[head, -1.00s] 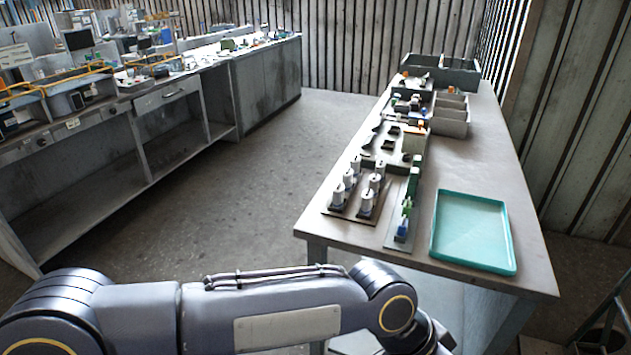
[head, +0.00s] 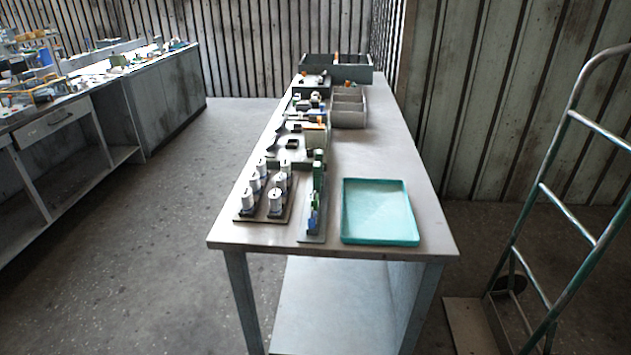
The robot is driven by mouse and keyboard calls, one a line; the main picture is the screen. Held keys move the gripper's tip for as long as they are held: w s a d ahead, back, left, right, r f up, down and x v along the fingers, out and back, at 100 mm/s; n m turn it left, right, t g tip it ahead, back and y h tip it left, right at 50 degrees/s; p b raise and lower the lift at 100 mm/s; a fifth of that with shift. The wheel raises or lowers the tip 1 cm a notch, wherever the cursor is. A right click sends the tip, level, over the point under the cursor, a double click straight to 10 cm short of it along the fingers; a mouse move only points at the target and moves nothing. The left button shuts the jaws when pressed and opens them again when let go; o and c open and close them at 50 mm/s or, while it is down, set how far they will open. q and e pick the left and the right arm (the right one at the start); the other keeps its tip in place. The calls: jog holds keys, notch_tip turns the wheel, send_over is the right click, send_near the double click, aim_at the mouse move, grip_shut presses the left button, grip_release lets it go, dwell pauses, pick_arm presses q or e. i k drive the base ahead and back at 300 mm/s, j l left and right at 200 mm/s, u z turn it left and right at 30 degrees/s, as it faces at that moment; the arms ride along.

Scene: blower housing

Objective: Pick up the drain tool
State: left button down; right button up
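I cannot make out the drain tool for certain among the small items on the table (head: 385,143). On its near left, several white cylinders stand on dark plates (head: 264,212). Beside them is a narrow grey plate (head: 312,238) with green and blue parts (head: 316,190). Further back lie small dark and orange items, too small to tell apart. Neither of my grippers is in view.
An empty teal tray (head: 380,212) lies at the near right of the table. A grey divided bin (head: 348,108) and a dark open box (head: 336,68) stand further back. A hand truck (head: 555,205) stands at the right. A cluttered workbench (head: 150,110) is at the left. Floor between is clear.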

aim_at(317, 166)
jog(key=z, duration=5.05)
jog(key=u, duration=4.75)
jog(key=i+l+u, duration=0.1)
jog(key=u, duration=0.15)
jog(key=i+l+z, duration=0.3)
jog(key=i+l, duration=0.85)
